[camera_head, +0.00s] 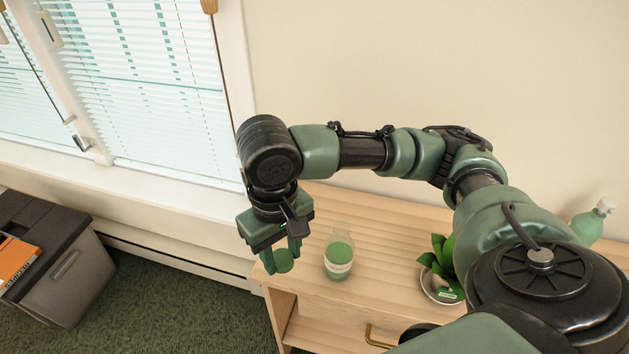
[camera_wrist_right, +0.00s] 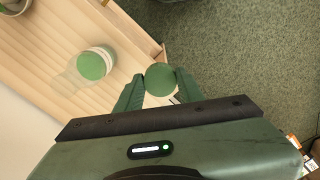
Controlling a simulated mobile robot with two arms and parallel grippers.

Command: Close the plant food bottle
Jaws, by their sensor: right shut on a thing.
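The plant food bottle (camera_head: 339,257) is a clear bottle with green contents and a pale label band. It stands on the wooden cabinet near its left end, and its top looks uncapped. It also shows in the right wrist view (camera_wrist_right: 94,64), left of my gripper. My right gripper (camera_head: 282,258) is shut on a round green cap (camera_head: 284,261), left of the bottle and apart from it, by the cabinet's left edge. The cap shows between the two fingertips in the right wrist view (camera_wrist_right: 160,80). My left gripper is not in view.
The wooden cabinet (camera_head: 390,222) also bears a potted plant (camera_head: 441,262) and a green spray bottle (camera_head: 590,221), partly behind my right arm. A grey bin (camera_head: 62,283) with an orange item stands on the carpet at left. Window blinds (camera_head: 150,75) are behind.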

